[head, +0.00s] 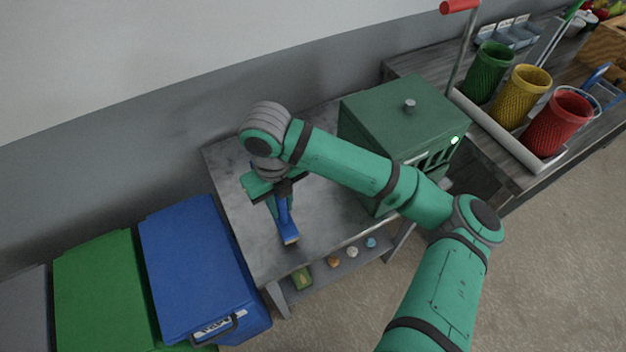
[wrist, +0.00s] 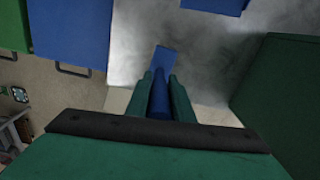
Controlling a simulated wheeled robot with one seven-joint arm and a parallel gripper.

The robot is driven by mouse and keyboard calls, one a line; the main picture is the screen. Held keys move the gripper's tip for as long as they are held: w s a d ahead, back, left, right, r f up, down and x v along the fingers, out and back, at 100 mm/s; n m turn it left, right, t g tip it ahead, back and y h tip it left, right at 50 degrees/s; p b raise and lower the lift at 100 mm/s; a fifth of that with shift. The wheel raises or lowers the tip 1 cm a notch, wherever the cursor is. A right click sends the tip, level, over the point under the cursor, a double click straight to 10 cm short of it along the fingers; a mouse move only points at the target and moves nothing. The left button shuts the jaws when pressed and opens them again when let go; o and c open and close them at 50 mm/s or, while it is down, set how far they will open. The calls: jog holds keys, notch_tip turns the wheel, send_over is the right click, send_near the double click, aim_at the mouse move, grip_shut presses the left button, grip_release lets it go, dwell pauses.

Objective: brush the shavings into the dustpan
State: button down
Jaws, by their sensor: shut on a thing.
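My gripper (head: 279,198) is shut on a blue brush (head: 287,224) over the grey metal table (head: 327,219). The brush points toward the table's front edge, with a pale strip at its low end. In the wrist view the blue brush (wrist: 163,62) shows between the two green fingers of my gripper (wrist: 160,82). A blue piece (wrist: 215,4) at the top edge of the wrist view is cut off; I cannot tell if it is the dustpan. I make out no shavings in either view. My arm and hand hide part of the tabletop.
A green machine box (head: 400,110) stands on the table's right side. A blue bin (head: 190,265) and a green bin (head: 100,290) stand at left. A lower shelf (head: 340,270) holds small items. Green, yellow and red mesh cups (head: 525,90) stand on the right bench.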

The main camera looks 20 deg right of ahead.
jog(key=shift+w+a+r, duration=0.1)
jog(key=shift+r, duration=0.85)
jog(key=shift+w+a+r, duration=0.1)
jog(key=shift+r, duration=0.85)
jog(key=shift+s+d+r, duration=0.15)
jog(key=shift+s+r, duration=0.1)
jog(key=shift+r, duration=0.2)
jog(key=shift+w, duration=0.1)
